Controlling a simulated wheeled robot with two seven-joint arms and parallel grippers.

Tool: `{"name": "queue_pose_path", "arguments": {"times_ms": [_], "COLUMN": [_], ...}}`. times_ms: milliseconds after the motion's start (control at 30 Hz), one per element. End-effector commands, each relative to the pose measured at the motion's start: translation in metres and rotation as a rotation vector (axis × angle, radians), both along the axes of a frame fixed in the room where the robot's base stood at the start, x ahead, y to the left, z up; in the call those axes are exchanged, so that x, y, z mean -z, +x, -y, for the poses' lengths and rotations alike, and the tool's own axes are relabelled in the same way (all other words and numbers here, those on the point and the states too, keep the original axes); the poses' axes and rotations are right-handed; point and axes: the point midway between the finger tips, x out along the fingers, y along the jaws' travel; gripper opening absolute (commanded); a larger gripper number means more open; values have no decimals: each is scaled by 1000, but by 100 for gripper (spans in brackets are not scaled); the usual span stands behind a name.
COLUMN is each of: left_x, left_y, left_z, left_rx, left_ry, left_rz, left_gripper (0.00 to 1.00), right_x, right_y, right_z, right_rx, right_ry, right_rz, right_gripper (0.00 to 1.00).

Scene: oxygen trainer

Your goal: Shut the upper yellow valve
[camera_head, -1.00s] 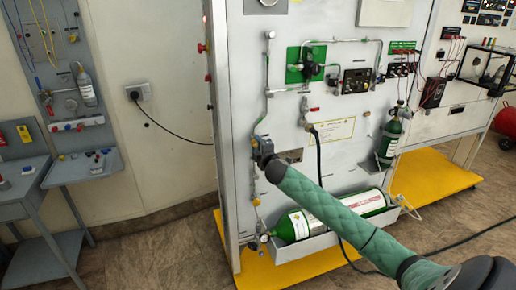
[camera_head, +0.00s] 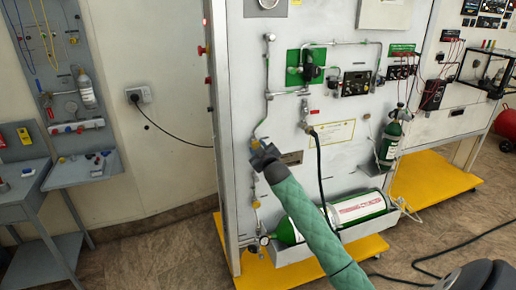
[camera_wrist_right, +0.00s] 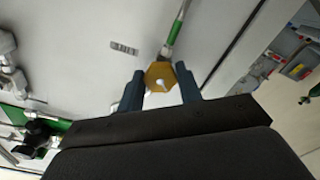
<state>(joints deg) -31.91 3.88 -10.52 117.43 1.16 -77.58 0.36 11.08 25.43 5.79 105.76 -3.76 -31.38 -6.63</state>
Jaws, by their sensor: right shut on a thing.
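The upper yellow valve (camera_head: 254,142) sits on the thin vertical pipe at the left of the white panel; in the head view my right gripper (camera_head: 259,151) covers most of it. In the right wrist view the valve's yellow hexagonal knob (camera_wrist_right: 160,74) lies between the two dark fingers of my right gripper (camera_wrist_right: 160,86), with a green-banded pipe running up from it. The right gripper is shut on this knob. A lower yellow valve (camera_head: 256,204) shows further down the same pipe line. My left gripper is out of view.
A green gas cylinder (camera_head: 360,208) lies in a tray at the panel's foot, with a gauge (camera_head: 264,241) at its left end. A black hose (camera_head: 320,165) hangs right of my gripper. A green upright cylinder (camera_head: 390,140) stands further right. The floor (camera_head: 150,255) at left is clear.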

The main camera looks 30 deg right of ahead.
Motion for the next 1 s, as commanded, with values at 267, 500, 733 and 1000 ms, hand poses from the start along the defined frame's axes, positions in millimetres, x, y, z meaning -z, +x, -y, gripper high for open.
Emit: {"name": "queue_pose_path", "arguments": {"times_ms": [267,500,733,1000], "left_x": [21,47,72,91], "left_y": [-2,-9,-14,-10], "left_z": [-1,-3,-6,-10], "left_rx": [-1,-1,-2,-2], "left_ry": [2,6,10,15], "left_rz": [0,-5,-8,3], "left_gripper": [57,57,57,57], "right_x": [1,2,2,2], "right_y": [0,0,0,1], "right_z": [-1,-2,-2,-2], "right_rx": [2,1,2,2], "right_ry": [259,476,649,783], "right_rz": [59,111,153,185], "right_gripper": [12,12,12,12]}}
